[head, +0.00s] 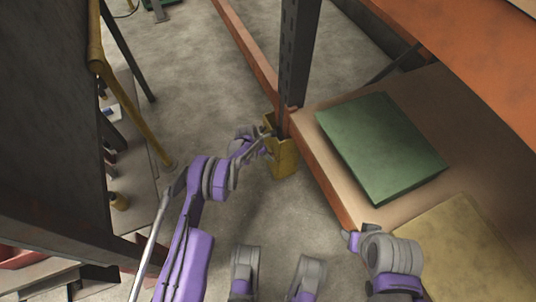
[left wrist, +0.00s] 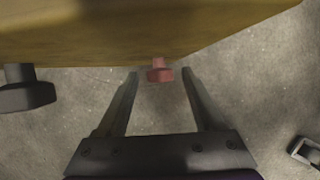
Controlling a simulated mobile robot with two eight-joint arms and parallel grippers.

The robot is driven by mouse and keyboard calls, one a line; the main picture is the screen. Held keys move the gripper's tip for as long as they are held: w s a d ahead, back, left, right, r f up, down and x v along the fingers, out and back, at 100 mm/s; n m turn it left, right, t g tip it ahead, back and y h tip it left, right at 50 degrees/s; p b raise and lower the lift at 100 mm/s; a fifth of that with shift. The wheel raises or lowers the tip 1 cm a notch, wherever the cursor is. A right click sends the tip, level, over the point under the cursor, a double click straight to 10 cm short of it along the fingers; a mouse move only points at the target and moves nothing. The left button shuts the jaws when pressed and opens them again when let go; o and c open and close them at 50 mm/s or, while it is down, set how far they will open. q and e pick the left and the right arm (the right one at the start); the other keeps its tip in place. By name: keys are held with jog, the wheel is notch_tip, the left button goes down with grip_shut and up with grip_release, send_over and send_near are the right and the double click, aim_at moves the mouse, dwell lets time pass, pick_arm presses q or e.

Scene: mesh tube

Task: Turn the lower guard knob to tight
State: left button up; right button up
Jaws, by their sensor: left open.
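The yellow rack guard (head: 284,160) stands on the floor at the foot of the dark upright post. In the left wrist view its yellow underside or face (left wrist: 130,30) fills the top. A red knob (left wrist: 159,70) sticks out from it, and a dark knob (left wrist: 27,93) sits further left. I cannot tell from the frames which knob is the lower one. My left gripper (left wrist: 160,76) is open, with one finger on each side of the red knob and a gap on both sides. In the head view my left gripper (head: 262,143) is beside the guard, and the knobs are too small to make out.
A rack shelf (head: 330,182) with a green box (head: 380,145) and a tan box (head: 450,250) lies right of the post. An orange beam (head: 245,45) runs back along the floor. A dark panel with a yellow pipe (head: 125,100) stands left. Bare floor (head: 200,90) lies between.

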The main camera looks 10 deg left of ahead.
pick_arm(q)
jog(key=shift+w+d+f, duration=0.1)
jog(key=shift+f, duration=0.25)
grip_shut()
jog(key=shift+t, duration=0.3)
jog(key=shift+s+d+m+t+y+p, duration=0.1)
jog(key=shift+s+m+t+y+p, duration=0.1)
jog(key=shift+t+y, duration=0.25)
jog(key=shift+s+d+m+t+y+p, duration=0.1)
jog(key=shift+t+y+p, duration=0.15)
jog(key=shift+t, duration=0.3)
jog(key=shift+s+d+f+m+t+y+b, duration=0.1)
jog(key=shift+m+t+y+b, duration=0.1)
jog(key=shift+t+y, duration=0.45)
jog(key=shift+s+f+m+t+y+b, duration=0.1)
jog(key=shift+m+t+y+b, duration=0.2)
jog(key=shift+t, duration=0.55)
